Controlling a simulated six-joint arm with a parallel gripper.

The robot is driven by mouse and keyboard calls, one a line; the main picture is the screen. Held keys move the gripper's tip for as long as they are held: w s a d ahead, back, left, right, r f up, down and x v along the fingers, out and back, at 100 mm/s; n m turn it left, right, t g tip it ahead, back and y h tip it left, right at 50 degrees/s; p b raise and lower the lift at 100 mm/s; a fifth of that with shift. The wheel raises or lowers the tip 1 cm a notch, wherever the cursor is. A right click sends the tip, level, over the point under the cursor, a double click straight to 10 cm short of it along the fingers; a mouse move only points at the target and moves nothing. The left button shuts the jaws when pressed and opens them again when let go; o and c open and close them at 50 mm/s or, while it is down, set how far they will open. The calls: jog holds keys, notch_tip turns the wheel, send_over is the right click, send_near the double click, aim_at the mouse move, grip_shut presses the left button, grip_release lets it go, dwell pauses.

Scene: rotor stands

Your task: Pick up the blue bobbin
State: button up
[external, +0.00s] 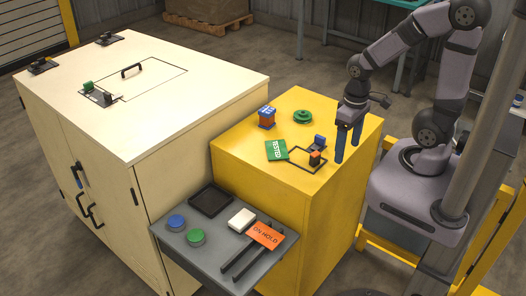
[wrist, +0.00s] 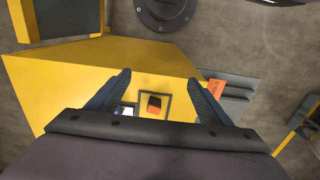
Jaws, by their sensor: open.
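A round blue piece (external: 176,222), the likeliest blue bobbin, sits on the grey side shelf at the front left. It looks short and spool-like, but its detail is small. A similar green piece (external: 196,237) stands just beside it. My gripper (external: 347,154) is far to the right and higher, pointing down over the right part of the yellow cabinet. Its two blue fingers are apart with nothing between them. In the wrist view the open fingers (wrist: 159,76) frame the yellow top; I cannot make out the blue piece there.
The yellow cabinet (external: 270,189) carries a green spool (external: 303,116), a blue and orange block (external: 267,116), a green TESTED card (external: 276,150) and a small orange-topped block (external: 315,158). The shelf holds a black tray (external: 210,200), a white block (external: 241,219) and an orange ON HOLD sign (external: 265,235).

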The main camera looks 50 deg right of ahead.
jog(key=shift+c, duration=1.4)
jog(key=t+b, duration=0.5)
jog(key=t, duration=0.8)
send_near(265, 109)
jog(key=shift+n+y, duration=0.3)
jog(key=shift+n, duration=0.1)
jog(key=w, duration=0.8)
jog(key=shift+d+r, duration=0.1)
jog(key=shift+r, duration=0.1)
jog(key=shift+w+r+y, duration=0.3)
jog(key=shift+w, duration=0.25)
jog(key=shift+f+p, duration=0.5)
jog(key=shift+f, duration=1.4)
